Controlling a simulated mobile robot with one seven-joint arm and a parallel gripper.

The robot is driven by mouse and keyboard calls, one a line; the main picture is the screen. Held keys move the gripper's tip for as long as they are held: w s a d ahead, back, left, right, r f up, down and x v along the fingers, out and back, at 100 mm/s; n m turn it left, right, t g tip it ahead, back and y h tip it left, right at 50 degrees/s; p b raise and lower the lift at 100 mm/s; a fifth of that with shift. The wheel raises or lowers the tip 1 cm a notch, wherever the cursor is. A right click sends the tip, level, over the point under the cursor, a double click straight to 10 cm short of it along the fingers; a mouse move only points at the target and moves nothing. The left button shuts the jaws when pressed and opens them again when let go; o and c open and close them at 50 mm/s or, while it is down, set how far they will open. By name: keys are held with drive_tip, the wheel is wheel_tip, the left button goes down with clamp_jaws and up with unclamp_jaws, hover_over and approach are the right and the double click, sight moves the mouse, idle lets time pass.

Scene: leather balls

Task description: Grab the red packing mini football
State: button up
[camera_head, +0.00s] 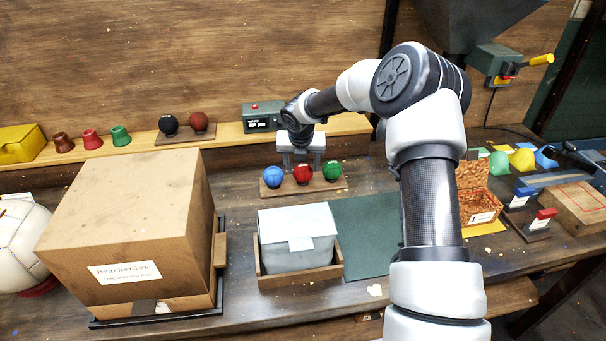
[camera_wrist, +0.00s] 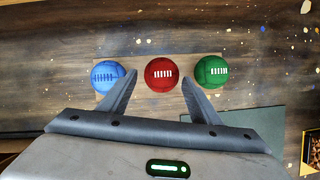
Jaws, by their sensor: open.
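The red mini football (camera_head: 303,174) sits between a blue ball (camera_head: 272,177) and a green ball (camera_head: 332,170) on a small wooden board (camera_head: 318,188) on the bench. In the wrist view the red ball (camera_wrist: 161,74) has white lacing and lies just beyond and between my fingertips. My gripper (camera_head: 301,160) is above and behind the row in the head view. In the wrist view my gripper (camera_wrist: 160,82) is open and empty, its left finger between the blue ball (camera_wrist: 108,76) and the red one, its right finger near the green ball (camera_wrist: 211,72).
A large cardboard box (camera_head: 130,220) stands at left, beside a white ball (camera_head: 18,245). A white-covered box in a wooden tray (camera_head: 300,277) stands in front of the balls. A dark green mat (camera_head: 365,225) lies to the right. A shelf behind holds cups and two dark balls.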

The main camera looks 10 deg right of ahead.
sight(303, 167)
drive_tip(key=x, duration=0.5)
drive_tip(key=shift+d+f, duration=0.15)
drive_tip(key=shift+c, duration=0.5)
drive_tip(key=c, duration=0.7)
drive_tip(key=shift+c, duration=0.2)
